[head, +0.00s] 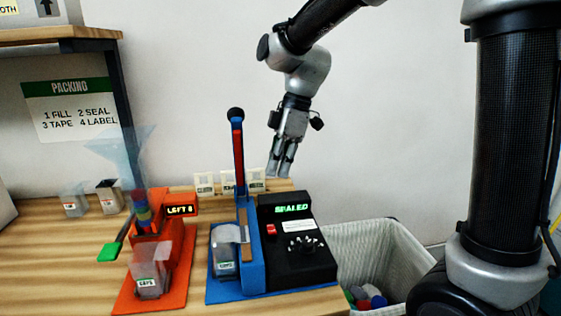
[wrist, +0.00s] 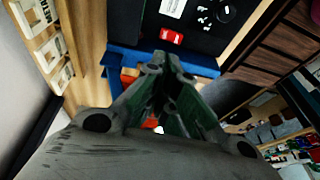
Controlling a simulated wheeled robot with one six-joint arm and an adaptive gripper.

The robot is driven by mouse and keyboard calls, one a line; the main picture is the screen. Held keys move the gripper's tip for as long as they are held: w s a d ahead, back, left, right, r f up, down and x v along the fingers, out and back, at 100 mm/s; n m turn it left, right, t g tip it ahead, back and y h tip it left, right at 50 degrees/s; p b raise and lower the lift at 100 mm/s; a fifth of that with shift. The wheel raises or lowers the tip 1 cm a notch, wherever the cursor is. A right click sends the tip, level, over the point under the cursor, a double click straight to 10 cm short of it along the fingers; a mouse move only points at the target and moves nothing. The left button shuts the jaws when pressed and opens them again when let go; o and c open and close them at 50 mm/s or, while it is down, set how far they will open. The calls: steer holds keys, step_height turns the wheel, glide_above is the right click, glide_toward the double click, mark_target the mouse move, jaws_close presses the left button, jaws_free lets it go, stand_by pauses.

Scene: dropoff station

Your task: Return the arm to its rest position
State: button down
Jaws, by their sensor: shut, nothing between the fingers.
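My gripper (head: 282,172) hangs in the air, fingers pointing down, above the back edge of the table behind the sealing machine. It is shut and holds nothing. In the wrist view my gripper (wrist: 172,75) shows its fingers together, with the machine's blue frame (wrist: 135,62) beyond them. My arm reaches down to it from the top of the head view.
The black sealer box (head: 295,245) displays "SEALED". Its upright lever (head: 238,150) stands left of my gripper, with a clear bag (head: 225,255) below. An orange dispenser (head: 160,255) stands further left. Small label holders (head: 228,182) stand at the back. A bin (head: 375,255) is at right.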

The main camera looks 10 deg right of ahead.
steer(key=shift+w+d+r, duration=0.15)
steer(key=shift+d+r, duration=0.05)
steer(key=shift+r, duration=0.5)
